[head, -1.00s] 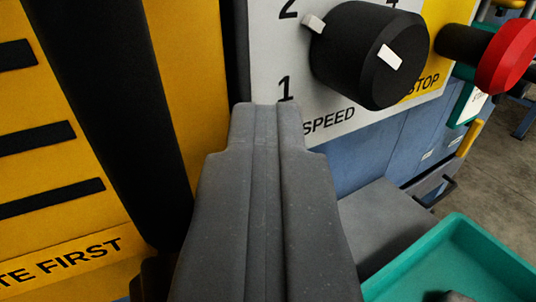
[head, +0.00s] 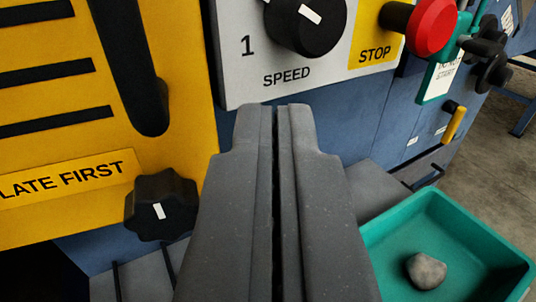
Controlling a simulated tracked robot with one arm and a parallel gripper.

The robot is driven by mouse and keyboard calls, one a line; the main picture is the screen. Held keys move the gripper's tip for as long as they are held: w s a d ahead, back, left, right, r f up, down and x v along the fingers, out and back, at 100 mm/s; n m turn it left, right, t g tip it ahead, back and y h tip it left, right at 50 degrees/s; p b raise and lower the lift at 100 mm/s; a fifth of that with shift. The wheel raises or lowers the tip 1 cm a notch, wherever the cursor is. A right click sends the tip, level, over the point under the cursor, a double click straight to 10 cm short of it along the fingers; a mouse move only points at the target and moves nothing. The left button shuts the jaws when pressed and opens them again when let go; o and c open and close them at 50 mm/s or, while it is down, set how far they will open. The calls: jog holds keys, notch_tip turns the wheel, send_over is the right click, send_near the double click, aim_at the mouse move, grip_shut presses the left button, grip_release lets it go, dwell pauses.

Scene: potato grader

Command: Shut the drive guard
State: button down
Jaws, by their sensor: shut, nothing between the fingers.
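A yellow panel (head: 120,190), which looks like the drive guard, fills the left of the view. It has black slots and a label ending in "LATE FIRST". A long black handle (head: 135,65) runs down it. A black lobed knob (head: 160,206) with a white mark sits at its lower right corner. I cannot tell whether the guard stands fully shut; its left side is out of view. My gripper (head: 274,106) is shut and empty, right of the panel and handle. Its tips appear below the SPEED panel, apart from the handle in the picture.
A grey panel (head: 232,75) carries a black speed dial (head: 305,25) and a red STOP button (head: 432,25). A green tag (head: 438,82) hangs at right near a black handwheel (head: 487,55). A teal tray (head: 385,245) holding a potato-like lump (head: 426,271) is at lower right.

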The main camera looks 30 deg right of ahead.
jog(key=s, duration=0.6)
jog(key=n+t+y+b, duration=0.2)
jog(key=n+y+b, duration=0.2)
jog(key=y+b, duration=0.2)
send_near(213, 129)
jog(key=shift+w, duration=0.9)
jog(key=shift+w+d+f, duration=0.1)
jog(key=shift+w+d, duration=0.1)
jog(key=shift+w, duration=0.75)
jog(key=shift+w+d, duration=0.25)
jog(key=shift+w, duration=0.7)
jog(key=shift+w+d, duration=0.1)
jog(key=shift+w, duration=0.5)
jog(key=shift+w+p, duration=0.2)
jog(key=shift+p, duration=0.3)
